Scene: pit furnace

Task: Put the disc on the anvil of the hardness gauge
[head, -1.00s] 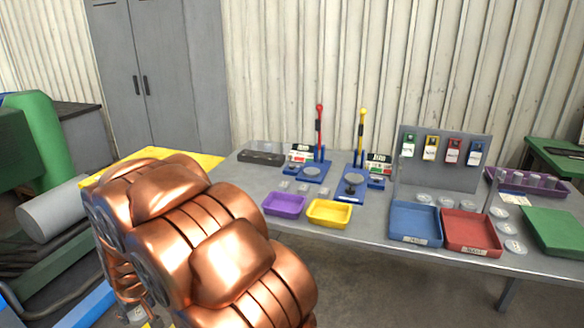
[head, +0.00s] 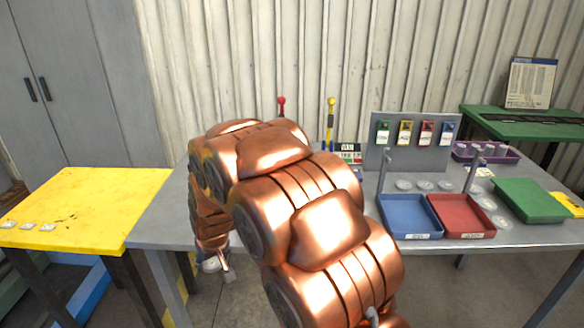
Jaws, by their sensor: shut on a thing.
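My gripper (head: 219,268) hangs low in front of the grey workbench's front edge, partly hidden by my copper arm. It is shut on a small pale disc (head: 210,265). Two lever gauges stand at the back of the bench, one with a red-knobbed lever (head: 282,106) and one with a yellow-knobbed lever (head: 331,118). I cannot tell which gauge is the hardness gauge.
A yellow table (head: 95,195) stands at left with small plates on it. A blue tray (head: 408,232) and a red tray (head: 462,232) lie on the bench (head: 165,215), with clear discs around them. A grey tag board (head: 400,165) rises behind. A green tray (head: 535,200) lies at right.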

